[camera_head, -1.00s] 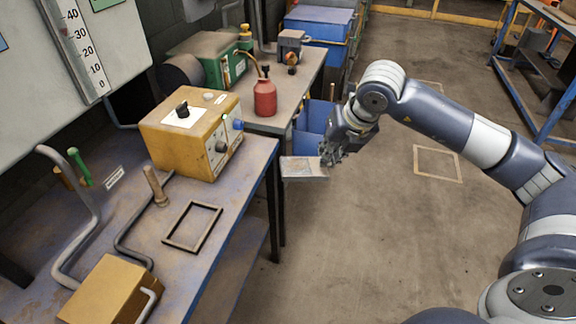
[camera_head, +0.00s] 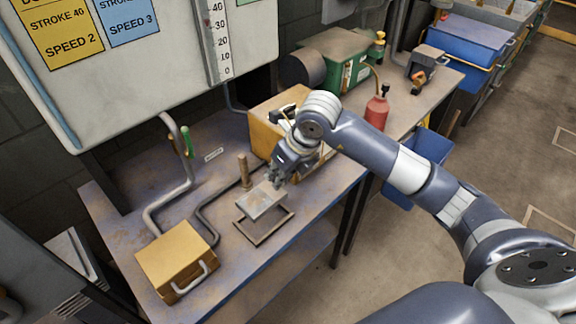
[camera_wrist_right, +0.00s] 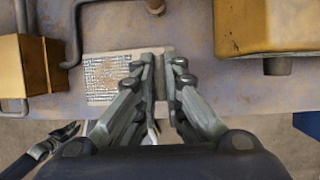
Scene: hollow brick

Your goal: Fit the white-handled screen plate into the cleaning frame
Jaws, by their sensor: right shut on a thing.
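The screen plate (camera_head: 260,202) is a flat, pale, worn metal plate. It also shows in the right wrist view (camera_wrist_right: 105,78), left of the fingers, with a grid of small holes. My right gripper (camera_head: 277,182) is shut on the plate at its right end; the fingers (camera_wrist_right: 164,65) hide most of the handle. The cleaning frame (camera_head: 265,239) is a dark, thin, open rectangle on the bench. The plate overlaps its far left part in the head view and looks raised and not seated. A dark jawed part at the wrist view's lower left seems my left gripper (camera_wrist_right: 52,143); its opening is unclear.
A yellow box with a handle (camera_head: 178,262) stands left of the frame. A wooden peg (camera_head: 244,172) and bent grey pipes (camera_head: 166,185) stand behind. An orange control box (camera_head: 265,128) is behind my right arm. The bench's front edge is clear.

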